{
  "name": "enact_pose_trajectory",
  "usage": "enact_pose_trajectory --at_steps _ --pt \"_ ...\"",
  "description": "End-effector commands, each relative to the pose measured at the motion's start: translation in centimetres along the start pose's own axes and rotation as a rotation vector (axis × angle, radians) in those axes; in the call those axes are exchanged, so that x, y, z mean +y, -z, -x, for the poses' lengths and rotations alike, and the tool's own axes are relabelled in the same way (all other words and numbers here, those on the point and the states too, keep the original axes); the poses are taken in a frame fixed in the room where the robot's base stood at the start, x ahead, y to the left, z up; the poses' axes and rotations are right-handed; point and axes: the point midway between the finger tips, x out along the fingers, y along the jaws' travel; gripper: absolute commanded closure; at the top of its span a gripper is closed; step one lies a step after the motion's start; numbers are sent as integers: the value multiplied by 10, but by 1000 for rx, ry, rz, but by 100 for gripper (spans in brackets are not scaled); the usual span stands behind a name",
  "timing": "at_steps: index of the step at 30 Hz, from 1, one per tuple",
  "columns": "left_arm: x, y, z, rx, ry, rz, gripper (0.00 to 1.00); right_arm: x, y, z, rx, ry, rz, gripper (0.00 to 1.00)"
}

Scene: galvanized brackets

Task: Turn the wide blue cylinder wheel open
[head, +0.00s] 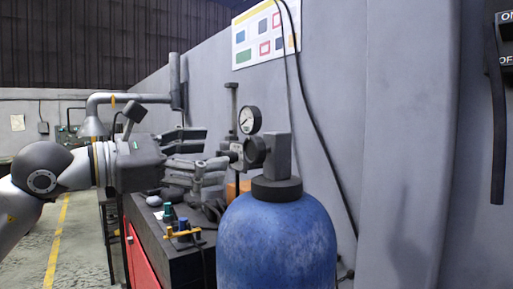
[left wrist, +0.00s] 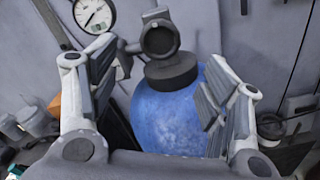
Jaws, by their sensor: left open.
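The wide blue cylinder (head: 277,240) stands upright in the head view, with a dark collar (head: 277,188) and a grey valve block on top. A round dark wheel (head: 256,151) faces left from the valve block. My left gripper (head: 212,150) is open and empty, left of the wheel and pointing toward it. In the left wrist view, the wheel (left wrist: 160,38) shows ahead between the open fingers, with the blue cylinder (left wrist: 170,115) below it. I see no finger touching the wheel. My right gripper is not in view.
A pressure gauge (head: 250,119) is beside the valve. A dark-topped bench with a red front (head: 141,262) and small tools stands left of the cylinder. A grey wall (head: 400,130) with a hanging cable is close behind. Open floor lies at the far left.

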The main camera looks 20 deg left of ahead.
Motion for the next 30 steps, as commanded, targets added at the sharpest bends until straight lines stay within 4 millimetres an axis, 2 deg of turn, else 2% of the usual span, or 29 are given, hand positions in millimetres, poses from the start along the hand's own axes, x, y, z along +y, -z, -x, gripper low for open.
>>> enact_pose_trajectory --at_steps 9,15,21,29,30 --pt "2 -6 -59 -3 6 8 29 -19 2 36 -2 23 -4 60" --pt "1 -4 -86 -4 4 9 29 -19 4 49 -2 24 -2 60" --pt "0 -1 -98 -3 3 8 29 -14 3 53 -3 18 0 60" --pt "0 0 -98 -3 3 8 29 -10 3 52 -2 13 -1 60" --pt "0 0 -98 -3 3 8 34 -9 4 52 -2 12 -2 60"
